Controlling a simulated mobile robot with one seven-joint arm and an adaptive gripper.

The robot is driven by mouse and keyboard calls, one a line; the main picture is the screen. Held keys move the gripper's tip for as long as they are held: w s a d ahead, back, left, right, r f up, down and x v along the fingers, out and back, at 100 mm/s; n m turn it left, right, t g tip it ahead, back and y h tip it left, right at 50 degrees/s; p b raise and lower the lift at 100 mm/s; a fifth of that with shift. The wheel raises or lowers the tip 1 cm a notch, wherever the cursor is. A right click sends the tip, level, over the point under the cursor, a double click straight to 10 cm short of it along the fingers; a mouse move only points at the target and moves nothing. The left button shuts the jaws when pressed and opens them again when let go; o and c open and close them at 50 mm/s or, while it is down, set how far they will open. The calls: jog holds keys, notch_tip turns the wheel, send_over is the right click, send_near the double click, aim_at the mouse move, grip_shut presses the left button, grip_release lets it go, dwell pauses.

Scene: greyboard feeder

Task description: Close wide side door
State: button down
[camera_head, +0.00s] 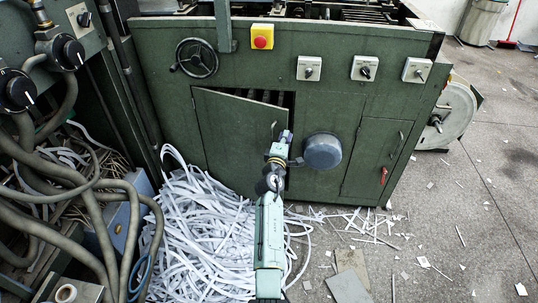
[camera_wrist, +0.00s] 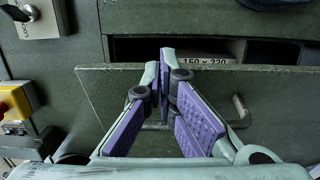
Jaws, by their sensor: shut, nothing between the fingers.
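The wide side door (camera_head: 232,140) is a green panel low on the green machine's front. It stands ajar, with a dark gap along its top and right edges. Its small handle (camera_head: 273,129) is near the right edge. In the wrist view, which is turned sideways, the door panel (camera_wrist: 85,100) fills the middle, with its handle (camera_wrist: 240,110) at right and the dark opening above. My gripper (camera_head: 285,138) is at the door's right edge. In the wrist view its fingertips (camera_wrist: 165,62) are together and empty, over the door's free edge. Whether they touch it I cannot tell.
A round grey drum (camera_head: 322,151) sticks out just right of my gripper. A narrower door (camera_head: 372,155) is farther right. White paper strips (camera_head: 205,225) heap on the floor below the door. Hoses (camera_head: 90,190) crowd the left. The floor at right (camera_head: 480,180) is mostly clear.

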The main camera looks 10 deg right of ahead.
jog(key=d+b+x, duration=0.1)
jog(key=b+x, duration=0.2)
jog(key=x, duration=0.4)
jog(key=shift+d, duration=0.25)
jog(key=shift+f, duration=0.1)
